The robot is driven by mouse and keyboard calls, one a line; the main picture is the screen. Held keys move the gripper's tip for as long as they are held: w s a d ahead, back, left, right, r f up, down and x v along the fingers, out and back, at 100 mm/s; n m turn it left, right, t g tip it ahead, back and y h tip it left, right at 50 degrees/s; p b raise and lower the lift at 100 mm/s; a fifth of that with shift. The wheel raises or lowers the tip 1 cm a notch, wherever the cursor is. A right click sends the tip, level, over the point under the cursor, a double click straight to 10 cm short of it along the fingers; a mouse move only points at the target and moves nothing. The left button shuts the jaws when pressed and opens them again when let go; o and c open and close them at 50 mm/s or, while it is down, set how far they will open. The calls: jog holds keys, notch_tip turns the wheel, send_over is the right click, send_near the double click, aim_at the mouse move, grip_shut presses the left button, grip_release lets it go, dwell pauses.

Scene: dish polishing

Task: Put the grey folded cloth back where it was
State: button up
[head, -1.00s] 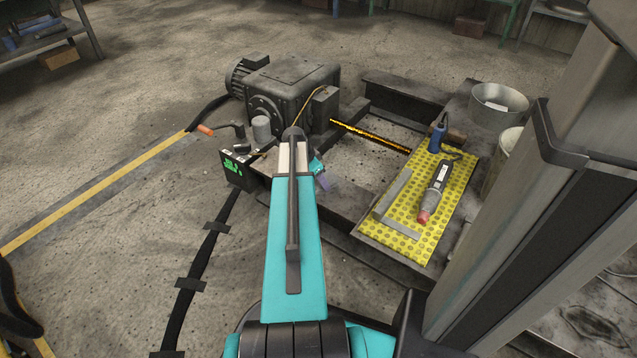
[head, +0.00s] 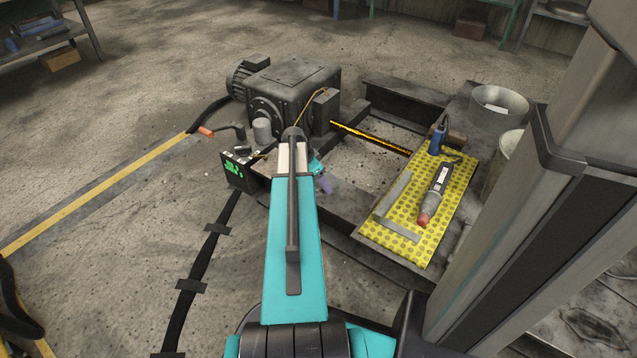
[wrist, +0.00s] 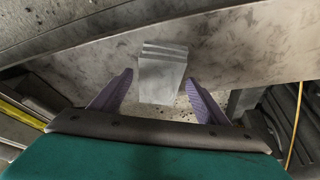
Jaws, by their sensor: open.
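The grey folded cloth (wrist: 163,72) lies on a grey metal surface (wrist: 235,62) in the wrist view, its folded layers stacked at the far edge. My gripper (wrist: 158,86) is open, with its two purple fingers spread to the left and right of the cloth. The fingers look apart from the cloth; its height relative to the fingertips is hard to tell.
A motor and gearbox unit (head: 290,95) stands just beyond my arm. A yellow patterned mat (head: 400,205) at right holds a metal square (head: 398,233) and a grey tool with a red tip (head: 437,190). A black box with green digits (head: 237,172) stands left of my arm.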

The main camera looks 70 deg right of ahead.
jog(key=p+v, duration=0.4)
jog(key=v, duration=0.7)
dwell(0.6)
jog(key=w+a+f+n+y, duration=0.1)
jog(key=w+a+f+n, duration=0.4)
jog(key=a, duration=0.6)
jog(key=w+a+f+n+y, duration=0.1)
jog(key=w+a+f+n, duration=0.2)
jog(key=w+a+f, duration=0.55)
jog(key=w+a+f+n+y, duration=0.15)
jog(key=a+f+n, duration=0.3)
jog(key=a, duration=0.85)
jog(key=s+a+f+n, duration=0.2)
jog(key=a+f+n, duration=0.15)
jog(key=a, duration=0.55)
jog(key=s+a+f+n, duration=0.1)
jog(key=a+f+n, duration=0.25)
jog(key=a, duration=0.55)
jog(key=s+a+f+n, duration=0.1)
jog(key=s+a+n, duration=0.1)
jog(key=s+a, duration=0.1)
jog(key=s+a+f+n+g, duration=0.1)
jog(key=s+a+f+n, duration=0.1)
jog(key=s+a, duration=0.2)
jog(key=s+a+f+n+g, duration=0.1)
jog(key=s+a+n, duration=0.1)
jog(key=a, duration=0.4)
jog(key=shift+s+a+f, duration=0.15)
jog(key=shift+s+f, duration=0.15)
jog(key=shift+s, duration=0.35)
